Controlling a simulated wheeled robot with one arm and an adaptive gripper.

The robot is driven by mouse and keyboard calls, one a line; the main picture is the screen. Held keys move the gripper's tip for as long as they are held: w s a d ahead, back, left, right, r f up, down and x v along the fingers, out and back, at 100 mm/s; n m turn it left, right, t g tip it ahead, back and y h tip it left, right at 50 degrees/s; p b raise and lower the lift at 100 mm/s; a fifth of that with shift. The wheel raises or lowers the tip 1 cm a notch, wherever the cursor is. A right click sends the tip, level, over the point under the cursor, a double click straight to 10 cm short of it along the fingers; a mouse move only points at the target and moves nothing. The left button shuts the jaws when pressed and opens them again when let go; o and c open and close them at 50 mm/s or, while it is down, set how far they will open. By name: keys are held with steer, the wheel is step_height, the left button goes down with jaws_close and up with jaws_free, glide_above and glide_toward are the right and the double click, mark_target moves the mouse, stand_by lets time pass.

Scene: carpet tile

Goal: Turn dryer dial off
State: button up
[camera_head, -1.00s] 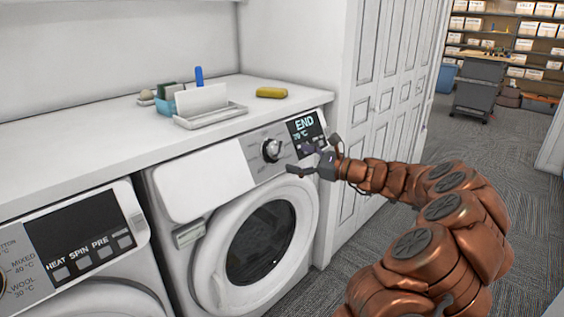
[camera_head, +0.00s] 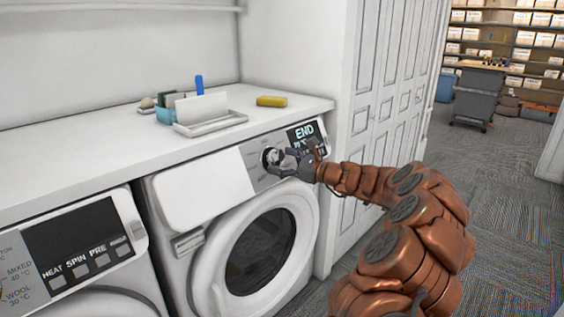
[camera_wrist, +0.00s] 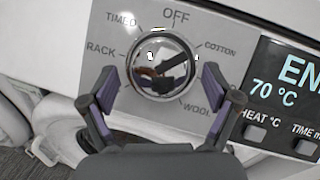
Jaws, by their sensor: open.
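The dryer dial (camera_wrist: 162,50) is a round, shiny chrome knob on a grey panel, labelled OFF at the top, with TIMED, RACK, COTTON and WOOL around it. In the head view the dial (camera_head: 271,158) is partly covered by my fingers. My gripper (camera_wrist: 162,92) is open, with one finger on each side of the dial's lower half; I cannot tell whether they touch it. In the head view my gripper (camera_head: 282,163) is at the dryer's control panel. The dryer (camera_head: 205,187) is white with a round door, and its display (camera_head: 303,132) reads END.
A second machine (camera_head: 75,250) stands at the left. The white counter (camera_head: 90,130) above holds a yellow sponge (camera_head: 271,101) and a tray (camera_head: 211,123). White folding doors (camera_head: 385,100) stand close at the right. The carpet (camera_head: 500,200) beyond is open floor.

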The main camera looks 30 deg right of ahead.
steer(key=c, duration=1.1)
steer(key=shift+d+r+n+p, duration=0.15)
steer(key=shift+n+p, duration=0.25)
steer(key=shift+n, duration=0.2)
steer(key=n+g, duration=0.1)
steer(key=n, duration=0.1)
steer(key=n+g+y+p, duration=0.1)
steer(key=shift+w+d+n+y, duration=0.1)
steer(key=shift+n+y, duration=0.2)
steer(key=shift+n, duration=0.1)
steer(key=shift+w+d+r+n+g+y+p, duration=0.1)
steer(key=shift+n+g+y+p, duration=0.2)
steer(key=shift+n+g, duration=0.75)
steer(key=shift+r+n+g+y+p, duration=0.1)
steer(key=shift+n+g+p, duration=0.2)
steer(key=shift+n, duration=1.45)
